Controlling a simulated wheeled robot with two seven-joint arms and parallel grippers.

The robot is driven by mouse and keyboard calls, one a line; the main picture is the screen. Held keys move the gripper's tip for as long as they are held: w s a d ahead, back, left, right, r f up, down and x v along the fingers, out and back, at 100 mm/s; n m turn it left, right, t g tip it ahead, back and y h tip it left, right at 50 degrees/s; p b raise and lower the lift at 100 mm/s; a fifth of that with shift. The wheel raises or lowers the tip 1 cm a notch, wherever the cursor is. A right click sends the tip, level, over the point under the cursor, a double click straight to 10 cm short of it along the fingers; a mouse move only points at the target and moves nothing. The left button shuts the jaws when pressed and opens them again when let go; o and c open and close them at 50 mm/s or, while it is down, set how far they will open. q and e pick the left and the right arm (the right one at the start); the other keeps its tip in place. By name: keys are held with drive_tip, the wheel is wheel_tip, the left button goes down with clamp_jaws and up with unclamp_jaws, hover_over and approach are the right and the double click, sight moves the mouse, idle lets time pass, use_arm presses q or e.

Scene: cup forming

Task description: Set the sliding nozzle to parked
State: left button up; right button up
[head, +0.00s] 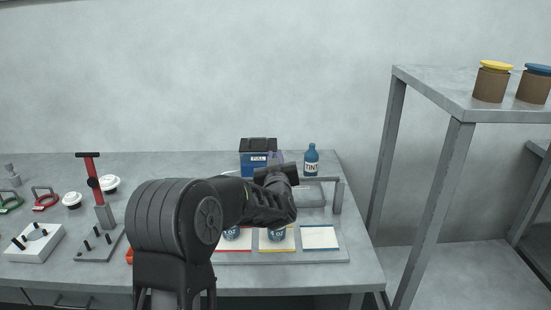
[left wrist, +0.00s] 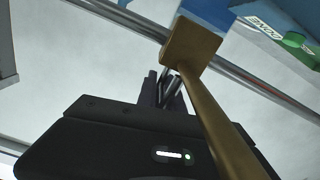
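My left gripper (head: 275,178) is over the grey metal rail frame (head: 338,195) at the right part of the bench. The gripper and arm hide much of the frame, and I cannot make out the sliding nozzle for certain in the head view. In the left wrist view, two dark fingers (left wrist: 164,88) are close together near metal rails (left wrist: 262,88). A brass-coloured bar with a square end (left wrist: 190,46) crosses in front of them. I cannot tell whether the fingers grip anything. My right gripper is not in view.
Blue cups (head: 277,235) stand on the red- and yellow-edged pads; the blue-edged pad (head: 320,237) is bare. A blue box marked FULL (head: 257,162) and a TINT bottle (head: 311,160) stand behind. Fixtures (head: 36,242) and a red-handled press (head: 92,183) are left. A shelf (head: 450,92) stands right.

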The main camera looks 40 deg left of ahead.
use_arm(q)
clamp_jaws()
idle(0.8)
